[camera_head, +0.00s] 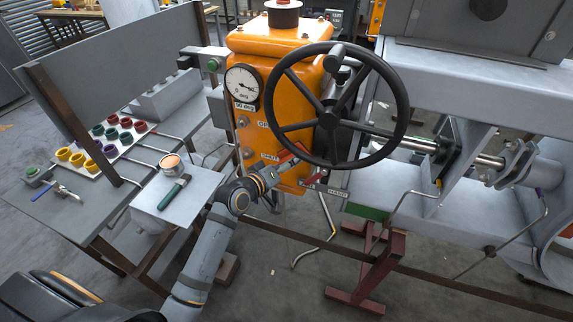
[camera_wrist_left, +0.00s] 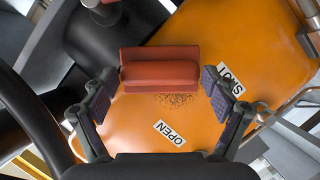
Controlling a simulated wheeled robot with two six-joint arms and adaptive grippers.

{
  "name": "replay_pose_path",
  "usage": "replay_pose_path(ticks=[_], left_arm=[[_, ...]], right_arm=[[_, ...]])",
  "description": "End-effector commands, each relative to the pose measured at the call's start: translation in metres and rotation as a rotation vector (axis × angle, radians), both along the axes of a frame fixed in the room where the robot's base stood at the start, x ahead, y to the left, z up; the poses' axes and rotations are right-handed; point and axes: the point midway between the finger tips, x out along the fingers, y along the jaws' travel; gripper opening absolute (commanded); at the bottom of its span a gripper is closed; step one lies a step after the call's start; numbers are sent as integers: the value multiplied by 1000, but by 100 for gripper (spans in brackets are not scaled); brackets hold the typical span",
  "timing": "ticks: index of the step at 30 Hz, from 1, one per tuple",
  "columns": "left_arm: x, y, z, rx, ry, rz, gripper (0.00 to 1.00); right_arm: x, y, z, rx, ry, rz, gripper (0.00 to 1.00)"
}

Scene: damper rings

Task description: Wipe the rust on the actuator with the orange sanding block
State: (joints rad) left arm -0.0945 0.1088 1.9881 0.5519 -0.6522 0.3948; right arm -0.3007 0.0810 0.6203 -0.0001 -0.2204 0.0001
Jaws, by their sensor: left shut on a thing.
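The orange actuator (camera_head: 262,120) stands in the middle of the head view, with a dial gauge and a large black handwheel on its front. My left gripper (camera_head: 287,161) is at its lower front, below the handwheel, shut on the reddish-orange sanding block (camera_wrist_left: 160,70). The block sits between the two fingers in the left wrist view, in front of the orange face (camera_wrist_left: 140,120). A speckled dark rust patch (camera_wrist_left: 177,99) shows just below the block, near the OPEN label. Whether the block touches the face is unclear. My right gripper is out of view.
The black handwheel (camera_head: 404,100) overhangs the gripper closely. Left, a grey bench (camera_head: 50,208) holds colored rings on a white tray; a small platform (camera_head: 150,200) carries a tin and a green-handled brush. A dark red stand (camera_head: 365,270) is at lower right.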

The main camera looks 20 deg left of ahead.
Motion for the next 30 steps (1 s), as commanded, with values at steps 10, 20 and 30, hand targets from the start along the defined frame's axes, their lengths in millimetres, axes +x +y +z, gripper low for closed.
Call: replay_pose_path(ticks=[10,20,30], left_arm=[[4,0,1,0,-2,1,61],[11,0,0,0,-1,0,61],[17,0,0,0,-1,0,61]], right_arm=[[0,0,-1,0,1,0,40],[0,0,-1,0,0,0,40],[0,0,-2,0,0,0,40]])
